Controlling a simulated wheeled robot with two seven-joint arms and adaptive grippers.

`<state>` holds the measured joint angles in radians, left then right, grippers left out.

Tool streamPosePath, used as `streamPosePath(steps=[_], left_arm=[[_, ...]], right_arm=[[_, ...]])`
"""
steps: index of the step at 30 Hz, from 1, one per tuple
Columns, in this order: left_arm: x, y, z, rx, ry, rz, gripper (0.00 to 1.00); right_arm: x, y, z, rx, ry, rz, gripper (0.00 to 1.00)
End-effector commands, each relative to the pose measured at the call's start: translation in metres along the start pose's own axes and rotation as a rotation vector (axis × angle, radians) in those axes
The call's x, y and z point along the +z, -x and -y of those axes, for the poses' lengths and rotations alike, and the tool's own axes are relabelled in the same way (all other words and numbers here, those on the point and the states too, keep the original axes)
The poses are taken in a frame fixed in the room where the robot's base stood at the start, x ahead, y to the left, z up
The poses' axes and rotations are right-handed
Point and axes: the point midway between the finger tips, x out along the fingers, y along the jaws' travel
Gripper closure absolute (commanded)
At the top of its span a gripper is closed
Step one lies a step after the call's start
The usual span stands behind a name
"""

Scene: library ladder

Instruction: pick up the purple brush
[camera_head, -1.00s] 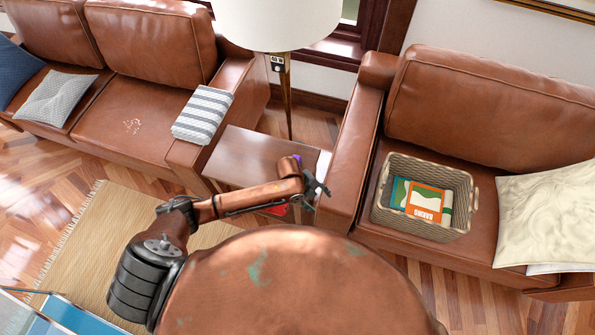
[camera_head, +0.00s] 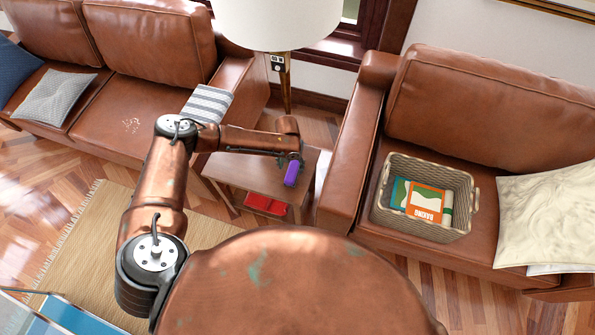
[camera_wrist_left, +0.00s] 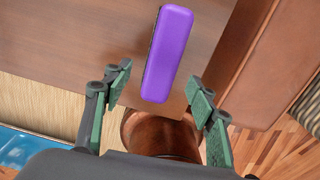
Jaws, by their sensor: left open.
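In the left wrist view the brush (camera_wrist_left: 168,52) stands lengthwise over the brown tabletop. My left gripper (camera_head: 286,159) is above the table, partly hidden behind its own wrist in the head view. In the left wrist view its green-padded fingers (camera_wrist_left: 158,93) are open and empty. The brush's near end appears between the fingertips, apart from both. I cannot tell how far below them it is. My right gripper is not in view.
A leather armchair (camera_head: 350,150) stands right of the table, with a wicker basket (camera_head: 462,185) on its seat. A leather sofa (camera_head: 110,100) stands left. A lamp (camera_head: 278,25) rises behind the table. Something red (camera_head: 265,205) sits on the table's lower shelf.

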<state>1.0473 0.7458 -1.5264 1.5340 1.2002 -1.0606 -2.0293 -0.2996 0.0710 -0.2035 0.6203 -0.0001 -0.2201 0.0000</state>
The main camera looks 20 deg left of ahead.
Motion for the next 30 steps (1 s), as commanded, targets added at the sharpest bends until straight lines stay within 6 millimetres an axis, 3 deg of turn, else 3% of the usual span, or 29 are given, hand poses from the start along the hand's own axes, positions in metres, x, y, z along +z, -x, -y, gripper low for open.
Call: streamPosePath(steps=[7,17,30], left_arm=[[0.001,-0.037,0.002,-0.002,0.003,-0.002,0.48],[0.002,-0.042,0.002,-0.005,0.002,-0.001,0.48],[0.002,-0.042,0.002,-0.005,0.002,-0.001,0.78]], right_arm=[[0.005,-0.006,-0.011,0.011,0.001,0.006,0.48],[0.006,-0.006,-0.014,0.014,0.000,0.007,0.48],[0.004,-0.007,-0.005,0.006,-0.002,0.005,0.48]])
